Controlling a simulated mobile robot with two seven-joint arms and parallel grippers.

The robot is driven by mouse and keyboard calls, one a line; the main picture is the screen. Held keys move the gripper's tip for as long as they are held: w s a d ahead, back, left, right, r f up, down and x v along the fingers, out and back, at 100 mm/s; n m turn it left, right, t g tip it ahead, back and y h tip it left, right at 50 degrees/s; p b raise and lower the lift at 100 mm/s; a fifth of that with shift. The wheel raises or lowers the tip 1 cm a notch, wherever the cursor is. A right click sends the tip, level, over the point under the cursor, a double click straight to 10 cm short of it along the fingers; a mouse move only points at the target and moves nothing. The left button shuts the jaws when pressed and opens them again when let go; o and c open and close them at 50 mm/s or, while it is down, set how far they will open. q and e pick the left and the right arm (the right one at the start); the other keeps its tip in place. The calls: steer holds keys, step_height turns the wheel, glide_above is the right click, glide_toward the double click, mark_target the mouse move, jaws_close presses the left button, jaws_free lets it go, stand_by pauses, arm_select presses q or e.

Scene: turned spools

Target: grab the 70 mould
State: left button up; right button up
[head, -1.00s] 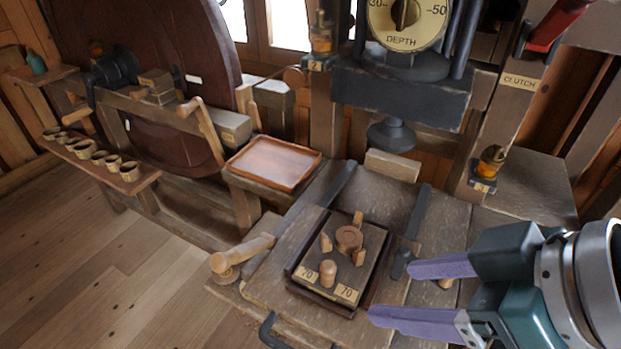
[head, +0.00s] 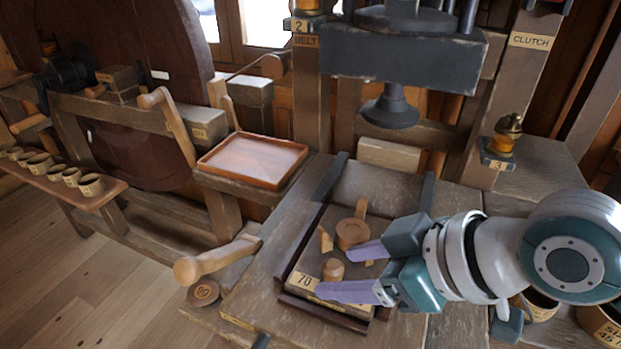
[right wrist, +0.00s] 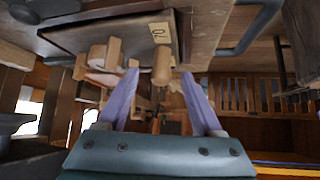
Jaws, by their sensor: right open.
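The 70 mould (head: 312,262) is a dark board in a frame on the press bed, with a "70" label, wooden blocks and a round wooden piece (head: 352,233). A short wooden knob (head: 333,270) stands upright near its front edge. My right gripper (head: 334,272) is open over the mould's right side, its purple fingers pointing left on either side of the knob. In the right wrist view the knob (right wrist: 161,66) shows between the two fingertips; I cannot tell whether they touch it. The gripper and arm hide the mould's right part. My left gripper is not in view.
The press head (head: 390,106) hangs behind the mould. A wooden handle (head: 215,260) and a round disc marked "90" (head: 204,292) are at left. An empty reddish tray (head: 253,160) sits back left. A brass oiler (head: 505,135) stands at right, with containers below my arm.

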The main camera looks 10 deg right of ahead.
steer(key=x, duration=0.3)
steer(key=shift+w+a+f, duration=0.1)
steer(key=shift+a, duration=0.1)
jaws_close()
stand_by(0.3)
stand_by(0.9)
